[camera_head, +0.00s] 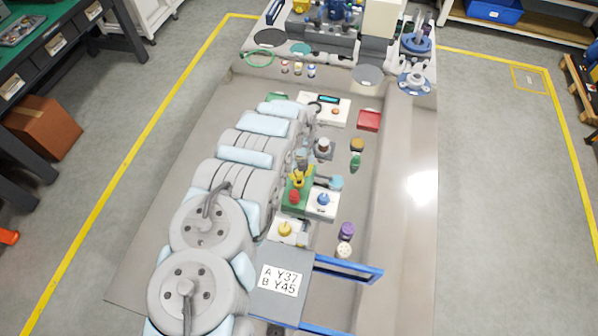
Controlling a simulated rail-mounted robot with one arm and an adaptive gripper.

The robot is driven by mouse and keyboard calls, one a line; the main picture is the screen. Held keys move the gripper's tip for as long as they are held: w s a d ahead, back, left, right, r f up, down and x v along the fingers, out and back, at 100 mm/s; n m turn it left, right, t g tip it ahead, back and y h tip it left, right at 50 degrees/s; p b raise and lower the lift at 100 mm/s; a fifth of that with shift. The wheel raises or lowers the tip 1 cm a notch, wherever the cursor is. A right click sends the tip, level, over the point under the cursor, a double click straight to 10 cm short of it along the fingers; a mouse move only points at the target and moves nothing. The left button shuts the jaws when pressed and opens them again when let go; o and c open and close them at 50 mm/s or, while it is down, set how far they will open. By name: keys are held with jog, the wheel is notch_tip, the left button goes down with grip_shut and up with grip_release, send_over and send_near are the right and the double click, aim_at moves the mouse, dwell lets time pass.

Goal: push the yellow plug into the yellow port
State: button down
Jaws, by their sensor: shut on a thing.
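A green block (285,204) stands right of my arm, near the middle of the bench. A yellow part (298,179) shows at its back, just below my gripper (302,168). I take it to be the yellow plug, with my gripper shut on it. The jaw tips are small and partly hidden by my arm. I cannot make out the yellow port or whether the plug touches it. A red plug (294,196) stands on the block's front part. Another yellow round piece (284,229) sits on a white block in front.
A white block with a blue plug (323,199) stands close on the right. Purple (346,231) and white (343,250) round pieces, a red tray (369,120) and a white device with a display (328,99) are around. The bench right of these is clear.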

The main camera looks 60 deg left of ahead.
aim_at(299, 178)
jog(key=shift+f+b, duration=0.8)
jog(key=shift+f, duration=0.95)
jog(key=c, duration=0.9)
grip_release()
jog(key=shift+o, duration=0.2)
jog(key=shift+r, duration=0.15)
notch_tip(299, 178, up, 7)
jog(key=p, duration=0.5)
jog(key=shift+p, duration=0.3)
